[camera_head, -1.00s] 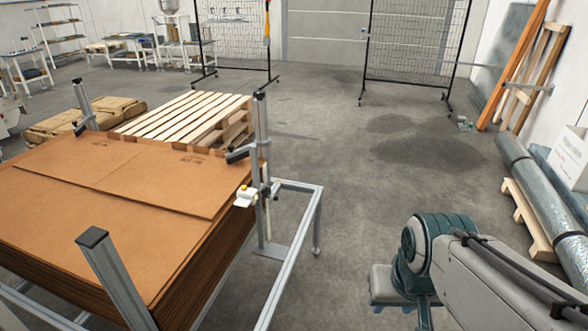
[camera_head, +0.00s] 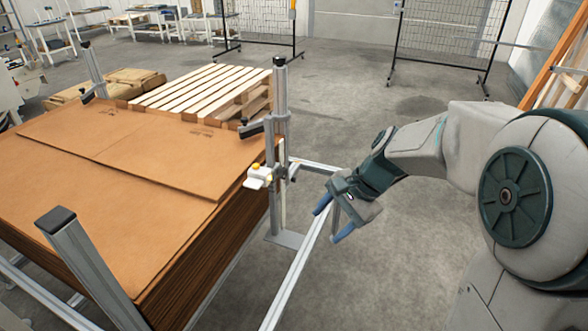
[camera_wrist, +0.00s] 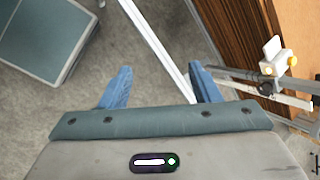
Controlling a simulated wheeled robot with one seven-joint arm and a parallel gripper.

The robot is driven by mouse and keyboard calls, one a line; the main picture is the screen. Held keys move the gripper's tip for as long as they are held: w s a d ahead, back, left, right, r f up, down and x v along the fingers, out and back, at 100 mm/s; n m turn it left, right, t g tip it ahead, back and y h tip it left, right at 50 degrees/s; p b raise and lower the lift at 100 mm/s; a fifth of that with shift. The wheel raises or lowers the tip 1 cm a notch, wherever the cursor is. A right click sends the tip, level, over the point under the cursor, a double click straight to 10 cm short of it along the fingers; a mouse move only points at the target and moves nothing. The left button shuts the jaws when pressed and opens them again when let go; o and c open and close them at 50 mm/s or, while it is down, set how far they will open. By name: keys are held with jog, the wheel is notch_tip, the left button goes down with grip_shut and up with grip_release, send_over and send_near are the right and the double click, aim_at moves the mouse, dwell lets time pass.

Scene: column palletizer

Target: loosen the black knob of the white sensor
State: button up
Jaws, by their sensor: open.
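The white sensor (camera_head: 259,181) with a yellow cap is clamped to an upright aluminium post (camera_head: 280,105) at the right corner of the cardboard stack. In the wrist view the sensor (camera_wrist: 272,49) shows at the upper right, beyond my right finger. A small dark part on its bracket (camera_wrist: 266,88) looks like the black knob; it is too small to be sure. My gripper (camera_head: 331,220) is open and empty, with blue fingers, to the right of the post and apart from the sensor. In the wrist view its fingers (camera_wrist: 160,70) are spread with only floor and a rail between them.
The cardboard stack (camera_head: 110,155) fills the left. A black clamp lever (camera_head: 250,130) sits on the post above the sensor. A low aluminium frame rail (camera_head: 300,265) runs beneath my gripper. A wooden pallet (camera_head: 205,88) lies behind the stack. The floor to the right is open.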

jog(key=w+a+f+m+y+b, duration=0.3)
jog(key=w+f+m+y+b, duration=0.15)
jog(key=w+f, duration=0.35)
jog(key=m+t+y+b, duration=0.6)
jog(key=m+y, duration=0.1)
jog(key=m, duration=0.5)
send_near(285, 175)
jog(key=b+x, duration=0.1)
jog(key=x, duration=0.7)
jog(key=shift+w+a+f+b, duration=0.1)
jog(key=shift+w+f+b, duration=0.1)
jog(key=shift+b, duration=0.1)
jog(key=c, duration=1)
